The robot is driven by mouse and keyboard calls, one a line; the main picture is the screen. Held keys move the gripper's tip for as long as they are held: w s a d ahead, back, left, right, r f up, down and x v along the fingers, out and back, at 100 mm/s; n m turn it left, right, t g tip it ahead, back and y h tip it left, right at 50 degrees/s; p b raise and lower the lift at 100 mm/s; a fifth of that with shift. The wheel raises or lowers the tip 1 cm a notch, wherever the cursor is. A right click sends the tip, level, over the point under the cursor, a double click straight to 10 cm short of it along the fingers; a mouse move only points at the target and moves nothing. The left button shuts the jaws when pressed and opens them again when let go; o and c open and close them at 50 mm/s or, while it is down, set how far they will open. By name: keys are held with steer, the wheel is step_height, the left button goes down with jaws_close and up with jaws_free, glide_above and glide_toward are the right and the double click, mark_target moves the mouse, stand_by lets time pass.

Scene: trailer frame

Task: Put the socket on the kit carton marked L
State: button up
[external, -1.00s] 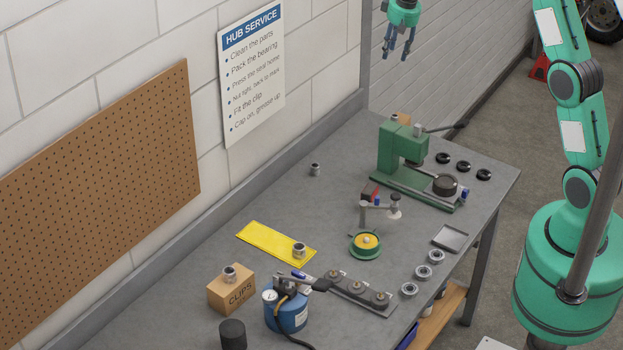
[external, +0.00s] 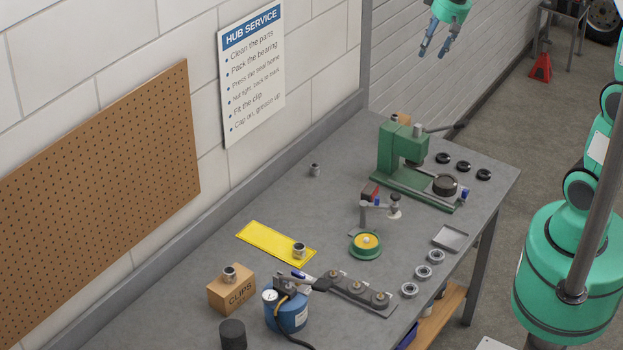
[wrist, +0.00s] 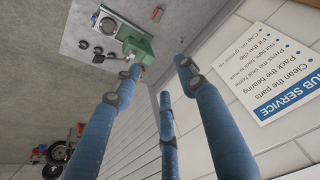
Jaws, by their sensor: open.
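My gripper (external: 432,54) is open and empty, high above the far end of the bench; its blue fingers also spread apart in the wrist view (wrist: 160,75). Several small grey metal pieces look like sockets: one alone on the bench near the wall (external: 315,169), one on the yellow mat (external: 299,249), one on top of a carton marked CLIPS (external: 236,298). Another small piece (external: 394,118) shows behind the green press beside a brown carton (external: 405,119), mostly hidden by the press. I cannot read an L on any carton.
The green press (external: 400,150) stands at the bench's far end with black rings to its right. A blue canister (external: 287,312), a plate with knobs (external: 358,292) and a green-rimmed dish (external: 366,245) crowd the front.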

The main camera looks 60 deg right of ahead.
steer(key=s+a+f+n, duration=0.1)
steer(key=s+a, duration=0.4)
steer(key=s, duration=0.7)
steer(key=s+a+f+n+t, duration=0.1)
steer(key=s+a, duration=0.4)
steer(key=s, duration=0.8)
steer(key=shift+f+t+y, duration=0.15)
steer(key=shift+t+y, duration=0.15)
steer(key=shift+a+f, duration=0.1)
steer(key=shift+f, duration=0.05)
step_height(320, 180, down, 16)
steer(key=b, duration=1.6)
